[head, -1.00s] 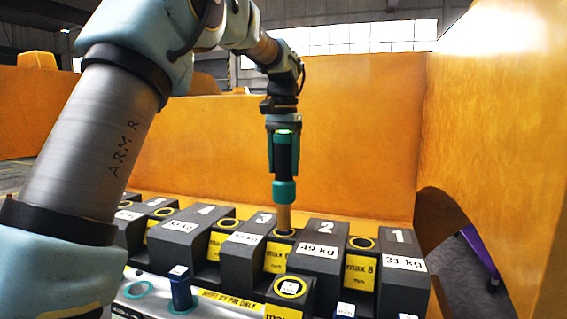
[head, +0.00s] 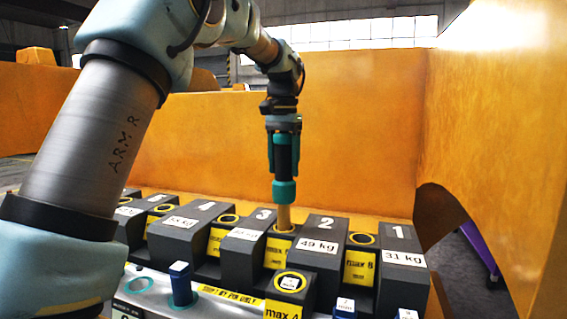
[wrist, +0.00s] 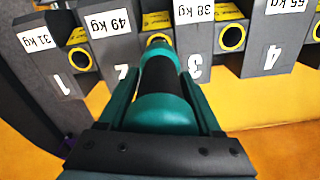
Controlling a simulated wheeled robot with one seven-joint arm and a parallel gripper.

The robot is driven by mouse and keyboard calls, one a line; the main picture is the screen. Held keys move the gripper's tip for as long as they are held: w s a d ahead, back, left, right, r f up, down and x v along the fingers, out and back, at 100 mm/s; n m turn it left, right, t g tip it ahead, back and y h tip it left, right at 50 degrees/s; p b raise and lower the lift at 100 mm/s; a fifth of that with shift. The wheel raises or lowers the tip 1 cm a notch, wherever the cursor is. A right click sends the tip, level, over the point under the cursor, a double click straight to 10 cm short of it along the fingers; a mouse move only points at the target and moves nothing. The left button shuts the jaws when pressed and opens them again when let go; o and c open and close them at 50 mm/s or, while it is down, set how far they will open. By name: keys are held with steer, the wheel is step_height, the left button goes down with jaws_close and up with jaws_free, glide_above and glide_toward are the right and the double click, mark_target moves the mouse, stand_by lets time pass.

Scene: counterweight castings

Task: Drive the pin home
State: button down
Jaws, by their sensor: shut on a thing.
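My gripper (head: 284,165) is shut on the black grip of an upright pin (head: 284,190) with a teal collar and a tan shaft. The shaft points down and its lower end meets a yellow-ringed hole (head: 281,230) between castings 2 and 3. How deep the shaft sits in the hole cannot be told. In the wrist view my gripper (wrist: 165,95) has a teal finger on each side of the pin (wrist: 162,112), whose handle hides the shaft and part of the ring (wrist: 157,39).
Grey numbered casting 2 (head: 326,222) and casting 3 (head: 264,215) stand close beside the pin; several more line the row. In front are a block with a yellow ring (head: 290,283) and an upright blue peg (head: 181,285). An orange wall (head: 350,130) stands behind, another at right.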

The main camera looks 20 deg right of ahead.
mark_target(284, 133)
step_height(284, 133, up, 5)
steer(key=p, duration=0.3)
steer(key=shift+r+p, duration=0.15)
steer(key=shift+p, duration=0.2)
steer(key=shift+r, duration=2.4)
